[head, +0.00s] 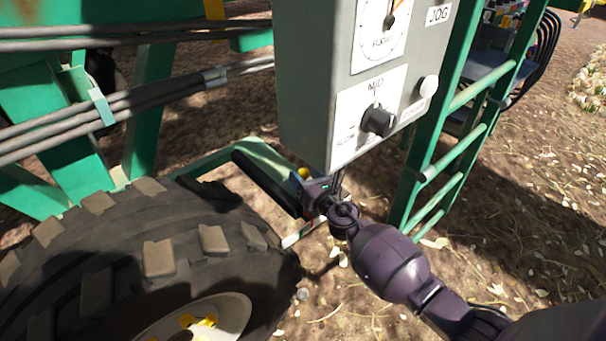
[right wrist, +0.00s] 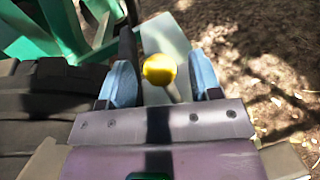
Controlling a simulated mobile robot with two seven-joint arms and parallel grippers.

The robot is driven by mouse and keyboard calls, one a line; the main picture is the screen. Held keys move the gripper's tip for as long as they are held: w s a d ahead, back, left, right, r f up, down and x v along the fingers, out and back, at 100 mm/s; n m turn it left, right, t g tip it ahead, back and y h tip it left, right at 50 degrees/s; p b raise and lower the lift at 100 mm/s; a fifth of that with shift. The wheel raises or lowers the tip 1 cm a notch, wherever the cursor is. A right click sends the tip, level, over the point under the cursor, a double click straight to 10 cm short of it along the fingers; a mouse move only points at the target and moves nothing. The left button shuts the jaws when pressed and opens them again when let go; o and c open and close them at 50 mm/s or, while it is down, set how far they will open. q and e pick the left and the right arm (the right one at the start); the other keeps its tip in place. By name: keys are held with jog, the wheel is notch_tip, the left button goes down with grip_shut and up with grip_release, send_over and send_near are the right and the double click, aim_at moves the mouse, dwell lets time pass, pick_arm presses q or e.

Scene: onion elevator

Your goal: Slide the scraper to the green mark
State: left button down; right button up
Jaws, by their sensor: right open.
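A yellow ball knob (head: 304,172) on a short pale stem shows beside the tire, below the grey control box; it seems to be the scraper's handle. In the right wrist view the knob (right wrist: 159,69) sits between my two blue fingers, with a gap on each side. My right gripper (head: 308,186) is open around it and does not grip it. A pale flat strip with a red part (head: 300,232) lies just below the gripper, partly hidden. I cannot make out a green mark. My left gripper is not in view.
A large black tire (head: 130,260) fills the lower left. The grey control box (head: 318,75) with a dial and black knob hangs just above my right gripper. A green ladder (head: 455,150) stands to the right. Open straw-strewn ground lies at lower right.

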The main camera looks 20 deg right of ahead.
jog(key=shift+w+a, duration=0.1)
jog(key=shift+w, duration=0.55)
jog(key=shift+c, duration=0.2)
grip_shut()
jog(key=shift+s+a, duration=0.35)
jog(key=shift+a, duration=0.55)
jog(key=shift+s+a, duration=0.3)
jog(key=shift+a, duration=0.6)
jog(key=shift+o, duration=0.2)
grip_release()
jog(key=shift+d, duration=0.15)
